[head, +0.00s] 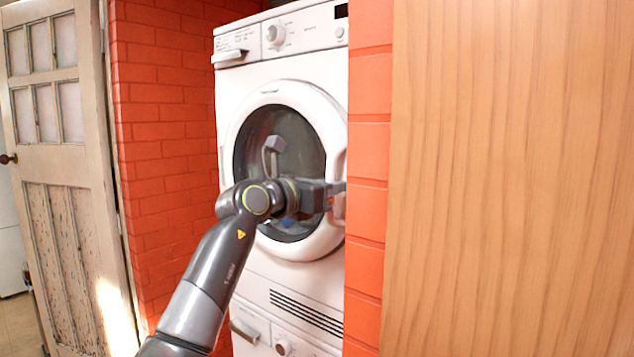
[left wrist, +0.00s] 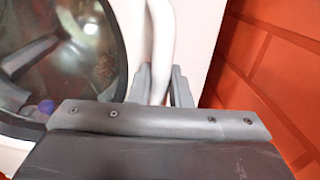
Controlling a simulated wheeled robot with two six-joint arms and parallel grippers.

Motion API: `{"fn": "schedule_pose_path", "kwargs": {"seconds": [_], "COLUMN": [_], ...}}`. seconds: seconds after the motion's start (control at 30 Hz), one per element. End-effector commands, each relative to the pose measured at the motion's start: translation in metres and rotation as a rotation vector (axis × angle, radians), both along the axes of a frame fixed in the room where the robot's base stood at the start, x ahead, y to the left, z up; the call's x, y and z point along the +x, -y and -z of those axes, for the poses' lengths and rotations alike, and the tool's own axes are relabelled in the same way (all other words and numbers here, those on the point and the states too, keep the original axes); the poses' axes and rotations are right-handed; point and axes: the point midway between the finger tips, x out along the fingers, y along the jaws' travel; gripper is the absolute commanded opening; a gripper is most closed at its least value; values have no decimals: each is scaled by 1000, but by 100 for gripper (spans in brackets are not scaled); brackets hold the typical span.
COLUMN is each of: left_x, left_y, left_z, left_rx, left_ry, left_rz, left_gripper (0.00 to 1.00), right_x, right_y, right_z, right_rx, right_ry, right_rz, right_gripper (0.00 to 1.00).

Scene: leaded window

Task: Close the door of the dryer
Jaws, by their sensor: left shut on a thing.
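The white dryer (head: 256,73) stands between red brick walls. Its round door (head: 305,95) has a white ring and dark glass, and lies flush or nearly flush with the front; I cannot tell whether it is latched. My left gripper (head: 337,188) is at the right edge of the door, at the handle. In the left wrist view, its fingers (left wrist: 160,86) are shut on the white door handle (left wrist: 161,45), one on each side. My left arm covers the lower left of the door. My right gripper is out of view.
A brick wall (head: 369,130) stands close to the right of the dryer, and it also shows near the gripper in the left wrist view (left wrist: 262,70). A large wooden panel (head: 510,180) fills the right side. A worn panelled door (head: 65,160) stands at left.

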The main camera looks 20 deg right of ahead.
Motion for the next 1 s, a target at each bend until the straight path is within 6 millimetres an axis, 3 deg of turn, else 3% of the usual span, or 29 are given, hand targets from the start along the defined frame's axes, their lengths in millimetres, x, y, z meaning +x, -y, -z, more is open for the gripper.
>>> {"fn": "schedule_pose_path", "kwargs": {"seconds": [0.23, 0.7, 0.73, 0.8, 0.87, 1.0], "left_x": [5, 4, 4, 5, 5, 5], "left_y": [10, 12, 12, 11, 11, 11], "left_z": [-1, -6, -6, -5, -4, -2], "left_rx": [-3, -7, -7, -7, -5, -4], "left_ry": [-2, 7, 7, 7, 5, 2], "left_rz": [0, -1, -1, -1, -1, -1], "left_gripper": [0, 0, 20, 29, 36, 36], "right_x": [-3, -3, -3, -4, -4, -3], "right_y": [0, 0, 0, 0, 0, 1], "right_z": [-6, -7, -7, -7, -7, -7], "right_rx": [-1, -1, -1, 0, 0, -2], "right_ry": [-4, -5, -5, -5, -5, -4], "right_rz": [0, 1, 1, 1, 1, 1], "right_gripper": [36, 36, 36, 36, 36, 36]}}
